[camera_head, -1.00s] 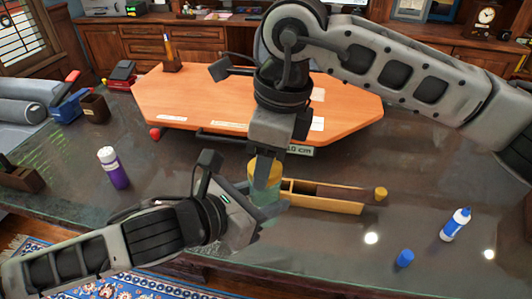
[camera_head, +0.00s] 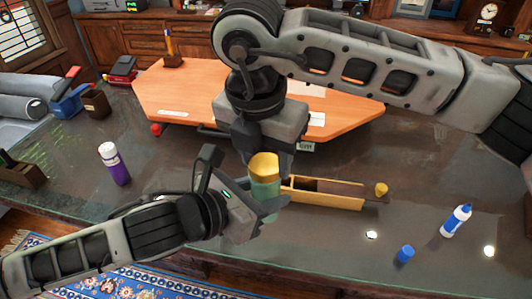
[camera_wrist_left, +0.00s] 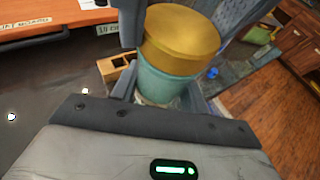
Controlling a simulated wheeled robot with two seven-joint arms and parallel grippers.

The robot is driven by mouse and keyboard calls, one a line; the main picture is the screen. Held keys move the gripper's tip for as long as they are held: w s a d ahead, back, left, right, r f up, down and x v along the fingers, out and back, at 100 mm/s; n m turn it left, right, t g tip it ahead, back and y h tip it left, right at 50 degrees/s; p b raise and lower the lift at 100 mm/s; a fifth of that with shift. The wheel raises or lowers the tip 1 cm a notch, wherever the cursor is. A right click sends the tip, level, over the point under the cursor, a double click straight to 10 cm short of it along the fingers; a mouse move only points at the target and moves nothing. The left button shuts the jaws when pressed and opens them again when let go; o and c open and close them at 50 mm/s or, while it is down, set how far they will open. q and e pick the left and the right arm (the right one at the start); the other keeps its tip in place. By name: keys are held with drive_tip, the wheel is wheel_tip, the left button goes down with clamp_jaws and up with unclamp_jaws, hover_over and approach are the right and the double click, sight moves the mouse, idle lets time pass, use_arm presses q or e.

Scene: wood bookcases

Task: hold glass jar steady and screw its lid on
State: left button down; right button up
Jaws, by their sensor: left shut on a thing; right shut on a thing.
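The glass jar (camera_head: 265,189) is teal and stands upright above the front of the dark table. Its yellow-gold lid (camera_head: 264,167) is on top of its mouth. My left gripper (camera_head: 262,203) is shut around the jar's body from the left and front. My right gripper (camera_head: 268,158) comes down from above, shut on the lid with a finger on each side. In the left wrist view the lid (camera_wrist_left: 185,38) rests on the jar (camera_wrist_left: 168,82) with no clear gap. Whether the threads are engaged is hidden.
A wooden tray (camera_head: 335,202) lies just right of the jar, with a small yellow piece (camera_head: 381,189) beyond its end. An orange board (camera_head: 180,92) lies behind. A purple bottle (camera_head: 114,165) stands left; a white-blue bottle (camera_head: 456,221) and blue cap (camera_head: 404,254) are right.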

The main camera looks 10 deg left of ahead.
drive_tip(key=m, duration=0.5)
drive_tip(key=shift+a+m+h, duration=0.1)
drive_tip(key=shift+m+h, duration=0.2)
drive_tip(key=shift+h, duration=0.1)
drive_tip(key=m+g, duration=0.1)
drive_tip(key=m, duration=0.6)
drive_tip(key=shift+w, duration=0.1)
drive_tip(key=o, duration=1)
drive_tip(key=shift+c, duration=0.2)
drive_tip(key=shift+r, duration=2.25)
drive_tip(key=shift+c, duration=0.4)
